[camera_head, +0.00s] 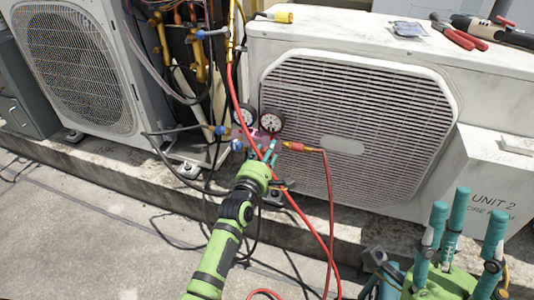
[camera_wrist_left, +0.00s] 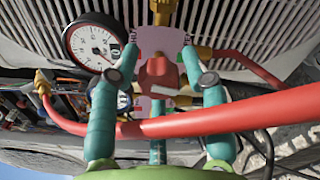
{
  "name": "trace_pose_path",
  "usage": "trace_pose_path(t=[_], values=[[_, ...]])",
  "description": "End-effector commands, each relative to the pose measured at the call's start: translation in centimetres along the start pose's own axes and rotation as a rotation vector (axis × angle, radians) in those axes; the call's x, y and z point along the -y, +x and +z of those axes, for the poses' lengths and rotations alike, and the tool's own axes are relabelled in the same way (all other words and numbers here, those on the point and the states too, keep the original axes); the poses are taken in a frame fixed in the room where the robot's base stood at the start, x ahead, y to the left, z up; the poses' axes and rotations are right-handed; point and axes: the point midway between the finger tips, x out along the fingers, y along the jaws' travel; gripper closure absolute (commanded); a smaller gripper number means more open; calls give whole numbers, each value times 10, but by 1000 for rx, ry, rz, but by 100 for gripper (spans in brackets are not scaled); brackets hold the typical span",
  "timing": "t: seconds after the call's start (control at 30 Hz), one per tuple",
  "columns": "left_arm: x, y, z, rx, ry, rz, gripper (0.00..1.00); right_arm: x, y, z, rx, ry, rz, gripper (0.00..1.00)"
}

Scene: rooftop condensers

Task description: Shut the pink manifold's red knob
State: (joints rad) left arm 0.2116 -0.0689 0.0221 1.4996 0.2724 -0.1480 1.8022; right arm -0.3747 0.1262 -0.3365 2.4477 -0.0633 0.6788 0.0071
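The pink manifold (camera_head: 249,135) with two round gauges hangs in front of the middle condenser's grille. It also shows in the left wrist view (camera_wrist_left: 165,40). Its red knob (camera_wrist_left: 157,73) sits between the fingertips of my left gripper (camera_wrist_left: 157,58); in the head view the gripper (camera_head: 270,152) hides the knob. The left fingers are spread, with a visible gap on both sides of the knob. The third finger is below the knob; I cannot tell if it touches. My right gripper (camera_head: 460,235) is open and empty at the lower right, fingers upward.
A red hose (camera_wrist_left: 210,118) crosses in front of my left fingers. Yellow, blue and black lines run behind the manifold. A condenser (camera_head: 80,65) stands at left. Red-handled pliers (camera_head: 460,36) lie on the middle condenser (camera_head: 350,35). The concrete floor (camera_head: 80,230) at lower left is clear.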

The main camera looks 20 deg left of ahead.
Motion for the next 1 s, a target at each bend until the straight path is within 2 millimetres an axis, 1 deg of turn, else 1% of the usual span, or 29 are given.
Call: trace_pose_path(t=[0.03, 0.07, 0.1, 0.37, 0.57, 0.77, 1.0], values=[[0, 0, 0, 0, 0, 0, 84, 0, 0, 0, 0, 0, 0, 60], [0, 0, 0, 0, 0, 0, 96, 0, 0, 0, 0, 0, 0, 60], [0, 0, 0, 0, 0, 0, 100, 0, 0, 0, 1, 0, 0, 60], [0, 0, -1, -2, 4, 0, 100, 0, 0, 0, 1, 0, -1, 60], [-1, 0, -2, -3, 37, -1, 100, 1, 4, 1, 14, -2, -4, 60], [-3, 0, -2, -5, 141, -1, 100, 7, 10, 6, 96, 2, -19, 60], [-5, 0, -2, -5, 347, -2, 100, 16, 20, 17, 216, -1, -45, 60]])
